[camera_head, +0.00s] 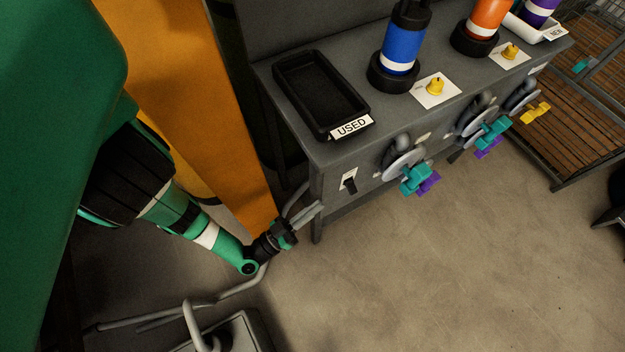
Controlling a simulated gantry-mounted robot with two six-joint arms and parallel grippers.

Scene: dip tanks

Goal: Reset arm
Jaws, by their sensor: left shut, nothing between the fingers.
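My left arm comes in from the left, green with black and white bands, and hangs down beside the grey bench (345,165). Its gripper (289,236) is small in the picture, low at the bench's left end, above the floor. It is shut with nothing in it and appears apart from the bench. My right gripper is not in view.
The bench top carries a black tray (318,90) labelled USED, a blue cylinder (402,52), an orange cylinder (486,22) and yellow knobs (435,87). Teal handles (415,179) stick out in front. Grey pipes (190,315) lie at lower left. The floor (430,270) in front is clear.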

